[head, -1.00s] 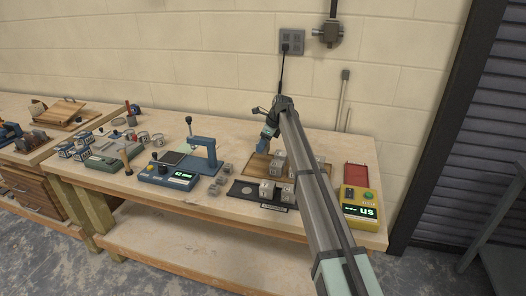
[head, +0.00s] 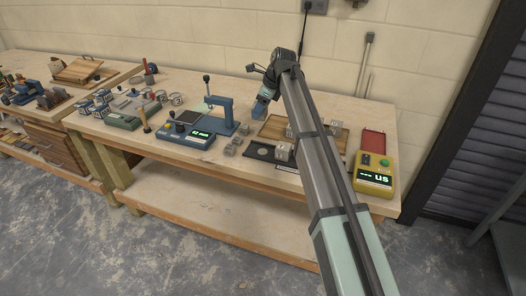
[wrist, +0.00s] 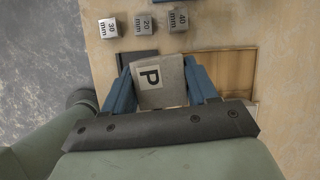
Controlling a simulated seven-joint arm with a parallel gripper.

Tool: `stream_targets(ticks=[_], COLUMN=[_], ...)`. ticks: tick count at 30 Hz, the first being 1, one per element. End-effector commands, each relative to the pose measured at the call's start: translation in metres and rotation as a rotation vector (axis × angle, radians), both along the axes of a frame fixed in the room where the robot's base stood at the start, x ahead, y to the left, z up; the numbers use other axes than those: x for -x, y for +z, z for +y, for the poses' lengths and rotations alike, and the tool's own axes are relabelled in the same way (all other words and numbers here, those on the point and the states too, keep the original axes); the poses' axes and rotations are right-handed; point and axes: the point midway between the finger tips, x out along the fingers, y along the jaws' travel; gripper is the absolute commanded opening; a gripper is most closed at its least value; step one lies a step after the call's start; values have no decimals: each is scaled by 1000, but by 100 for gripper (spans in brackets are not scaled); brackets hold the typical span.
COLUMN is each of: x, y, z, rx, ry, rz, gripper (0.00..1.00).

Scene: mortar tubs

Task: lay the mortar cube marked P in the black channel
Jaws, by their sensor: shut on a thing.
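My gripper (wrist: 163,92) is shut on a grey mortar cube marked P (wrist: 150,82), which sits slightly tilted between its blue fingers in the wrist view. In the head view my gripper (head: 264,103) is above the bench, right of the blue press; the held cube cannot be made out there. A dark flat piece (head: 258,151) with a pale round patch lies at the bench front; part of it shows behind the cube in the wrist view (wrist: 124,58). I cannot tell whether this is the black channel. Another pale cube (head: 283,151) stands at its right.
A wooden tray (head: 271,128) with more cubes lies behind, partly hidden by my arm. Small cubes marked 30, 20 and 40 mm (wrist: 145,25) are near. The blue press (head: 222,115) stands left, a yellow meter (head: 374,174) and red tray (head: 373,143) right.

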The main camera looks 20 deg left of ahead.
Motion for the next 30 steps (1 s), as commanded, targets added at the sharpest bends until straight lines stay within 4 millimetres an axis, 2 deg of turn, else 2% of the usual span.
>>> stream_targets(ticks=[1,3,9,14,17,25,30], x=[20,33,54,53,54,54,53], y=[-3,-5,-11,-14,-23,-65,-77], z=[-10,-18,-31,-31,-31,-32,-31], rx=[1,2,7,10,10,11,10], ry=[-4,-15,-49,-87,-94,-94,-93], rz=[0,2,15,32,35,37,33], gripper=[17,17,17,17,17,17,17])
